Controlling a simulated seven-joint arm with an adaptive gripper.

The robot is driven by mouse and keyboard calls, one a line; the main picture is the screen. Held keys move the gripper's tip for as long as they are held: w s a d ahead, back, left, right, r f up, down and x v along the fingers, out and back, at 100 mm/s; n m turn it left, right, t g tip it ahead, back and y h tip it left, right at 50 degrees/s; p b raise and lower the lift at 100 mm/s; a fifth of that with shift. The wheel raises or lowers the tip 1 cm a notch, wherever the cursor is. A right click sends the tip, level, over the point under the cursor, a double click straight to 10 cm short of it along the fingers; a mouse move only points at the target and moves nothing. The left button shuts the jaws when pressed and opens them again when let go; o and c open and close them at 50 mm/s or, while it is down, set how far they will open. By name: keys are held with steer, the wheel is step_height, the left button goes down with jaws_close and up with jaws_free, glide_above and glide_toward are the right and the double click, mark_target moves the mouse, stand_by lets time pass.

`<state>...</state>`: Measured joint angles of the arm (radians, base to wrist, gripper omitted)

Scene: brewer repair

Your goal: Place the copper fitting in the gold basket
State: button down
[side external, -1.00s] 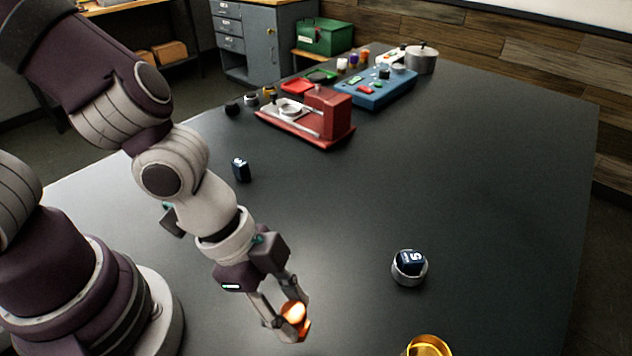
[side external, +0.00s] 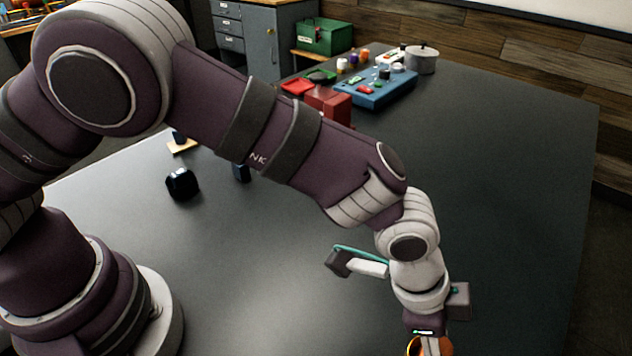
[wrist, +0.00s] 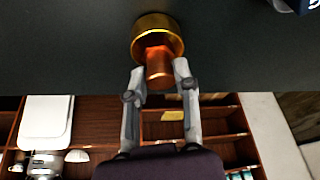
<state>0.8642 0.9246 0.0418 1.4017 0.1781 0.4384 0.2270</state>
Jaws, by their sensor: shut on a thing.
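The copper fitting (wrist: 159,68) is an orange-copper cylinder, held between the fingertips of my gripper (wrist: 160,76) in the wrist view. The gold basket (wrist: 153,24) is a round, shiny cup on the dark table, just beyond the fingertips. The fitting overlaps the basket's near side in that view; I cannot tell whether it is above the rim or partly inside. In the side view, the fitting (side external: 442,346) shows at the bottom edge, right beside the basket (side external: 411,346). Both are cut off there, and the fingertips are mostly out of frame.
A dark blue block (wrist: 301,4) shows in the wrist view's top right corner. The table edge runs near the basket, with wooden shelves (wrist: 215,122) below. A black object (side external: 182,184), a red machine (side external: 328,103) and a blue tray (side external: 372,97) stand farther back. The table's right side is clear.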

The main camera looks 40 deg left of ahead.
steer(key=shift+f, duration=0.6)
steer(key=shift+f, duration=0.1)
steer(key=c, duration=0.8)
jaws_free()
steer(key=shift+c, duration=0.2)
